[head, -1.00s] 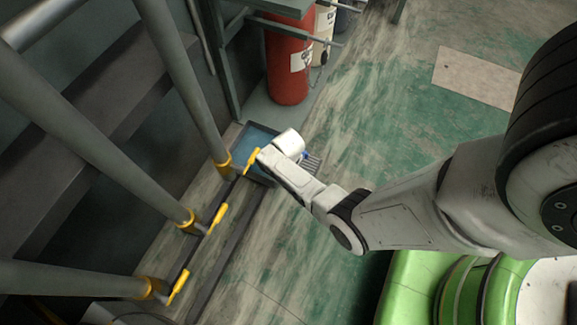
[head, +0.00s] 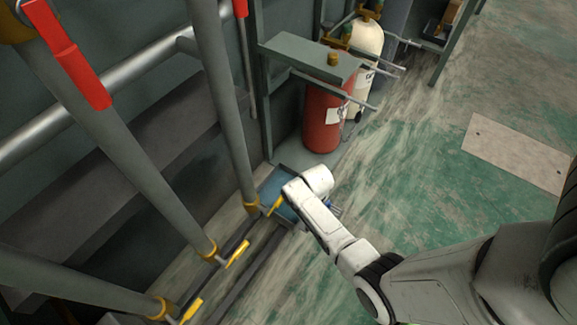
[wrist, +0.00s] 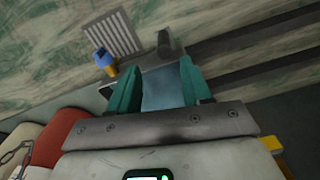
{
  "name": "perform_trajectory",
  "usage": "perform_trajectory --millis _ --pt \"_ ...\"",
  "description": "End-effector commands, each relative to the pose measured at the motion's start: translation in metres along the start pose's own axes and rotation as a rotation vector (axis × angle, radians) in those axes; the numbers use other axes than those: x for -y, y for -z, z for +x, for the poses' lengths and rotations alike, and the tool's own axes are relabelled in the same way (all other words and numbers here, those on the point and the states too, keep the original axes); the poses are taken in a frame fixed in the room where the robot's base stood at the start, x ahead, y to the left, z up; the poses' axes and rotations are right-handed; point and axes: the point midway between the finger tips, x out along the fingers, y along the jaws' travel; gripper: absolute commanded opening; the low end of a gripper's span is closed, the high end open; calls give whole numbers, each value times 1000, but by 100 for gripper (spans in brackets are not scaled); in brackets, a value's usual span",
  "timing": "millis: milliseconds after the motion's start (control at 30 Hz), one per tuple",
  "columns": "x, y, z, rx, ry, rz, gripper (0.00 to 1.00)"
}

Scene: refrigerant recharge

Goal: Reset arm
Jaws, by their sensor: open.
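My arm reaches from the lower right of the head view, with its white end low beside the pipes. In the wrist view my gripper (wrist: 158,92) shows two teal fingers spread apart with nothing between them. Beyond them lies a blue tray (wrist: 160,93) on the floor. The tray also shows in the head view (head: 283,208), partly covered by my wrist. In the head view the fingers are hidden behind my wrist.
Grey pipes with yellow-handled valves (head: 238,254) stand at the left. A red cylinder (head: 322,118) and a cream cylinder (head: 364,50) stand in a rack behind. A blue-and-yellow item (wrist: 104,60) lies near a floor grate (wrist: 120,33). Open floor lies to the right.

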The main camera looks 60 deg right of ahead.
Motion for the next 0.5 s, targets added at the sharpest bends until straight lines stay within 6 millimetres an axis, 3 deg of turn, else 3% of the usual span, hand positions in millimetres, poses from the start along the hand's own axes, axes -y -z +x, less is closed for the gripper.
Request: perform_trajectory --millis 333,500 --pt "1 -2 -4 -2 -5 -5 48" --pt "11 -13 -34 -18 -30 -34 48"
